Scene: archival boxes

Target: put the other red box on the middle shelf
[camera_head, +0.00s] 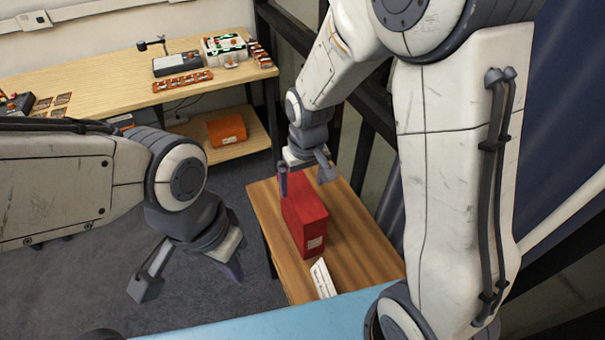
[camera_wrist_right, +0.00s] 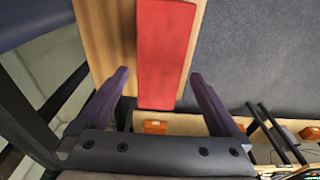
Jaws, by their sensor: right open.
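A red box (camera_head: 306,219) stands upright on a small wooden table (camera_head: 358,251), with a pale label low on its narrow end. My right gripper (camera_head: 307,184) is open just above the far end of the red box. In the right wrist view the red box (camera_wrist_right: 165,55) lies ahead of the open fingers (camera_wrist_right: 160,88), between their lines; I cannot tell whether they touch it. My left gripper (camera_head: 188,284) is open and empty over the grey floor, left of the small table. No shelf that I can be sure is the middle one shows.
A white label card (camera_head: 322,279) lies near the table's front edge. A long workbench (camera_head: 110,91) at the back holds tools and parts, with an orange box (camera_head: 226,129) on its lower shelf. Dark rack posts (camera_head: 368,118) stand behind my right arm. A blue surface (camera_head: 270,327) lies in front.

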